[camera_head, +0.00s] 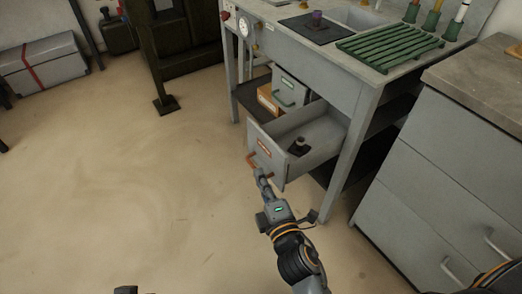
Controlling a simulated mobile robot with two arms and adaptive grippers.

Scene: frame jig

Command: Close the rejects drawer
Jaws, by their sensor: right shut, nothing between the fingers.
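The open drawer (318,135) is pulled well out from under the grey workbench. Its front has an orange-brown handle (258,161) and a small orange label; I cannot read the label. A small dark object (298,147) lies inside the drawer. My right gripper (262,177) is shut and empty, with its fingertips close to the drawer front, just below and beside the handle. I cannot tell whether they touch it.
The workbench leg (351,150) stands right of the open drawer. A grey cabinet (430,190) stands further right. The floor (130,190) to the left is clear.

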